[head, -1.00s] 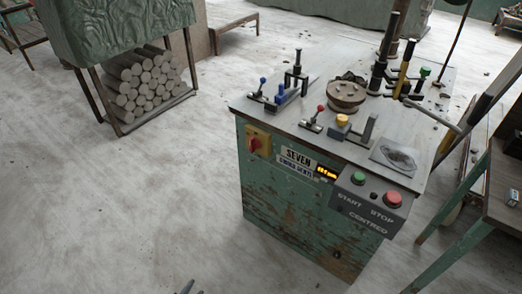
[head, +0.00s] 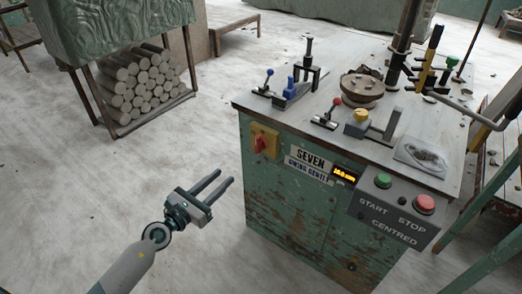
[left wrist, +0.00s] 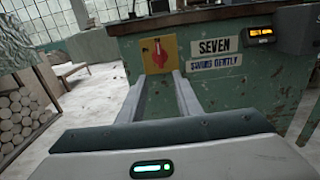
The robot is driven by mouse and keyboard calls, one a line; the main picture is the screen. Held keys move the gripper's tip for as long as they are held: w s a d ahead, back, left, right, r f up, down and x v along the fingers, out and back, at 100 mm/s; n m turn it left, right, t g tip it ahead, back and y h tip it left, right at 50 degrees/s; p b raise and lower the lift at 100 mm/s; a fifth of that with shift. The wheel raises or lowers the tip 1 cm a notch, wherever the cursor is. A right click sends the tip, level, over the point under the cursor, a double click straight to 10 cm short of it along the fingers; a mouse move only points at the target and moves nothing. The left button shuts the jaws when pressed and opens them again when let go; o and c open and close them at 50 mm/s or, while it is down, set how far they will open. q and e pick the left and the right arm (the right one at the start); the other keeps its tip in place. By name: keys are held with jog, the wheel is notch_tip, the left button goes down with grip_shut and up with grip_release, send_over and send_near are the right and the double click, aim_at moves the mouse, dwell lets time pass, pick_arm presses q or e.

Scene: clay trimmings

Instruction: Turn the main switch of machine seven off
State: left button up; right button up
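Machine seven is a worn green cabinet (head: 290,215) with a label (head: 312,160) reading SEVEN. Its main switch is a red knob (head: 260,142) on a yellow plate (head: 267,131), at the upper left of the front. In the left wrist view the red knob (left wrist: 160,56) stands upright with a pale mark at its top. My left gripper (head: 225,176) is open and empty, left of the cabinet and apart from the switch. In the left wrist view its fingers (left wrist: 160,78) point toward the switch plate. My right gripper is not in view.
A grey control box (head: 395,208) with a green button (head: 383,181) and a red button (head: 424,204) sticks out at the front right. Levers and clamps stand on the machine's top. A rack of clay rolls (head: 140,90) stands at the back left. Floor left of the cabinet is clear.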

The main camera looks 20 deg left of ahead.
aim_at(256, 147)
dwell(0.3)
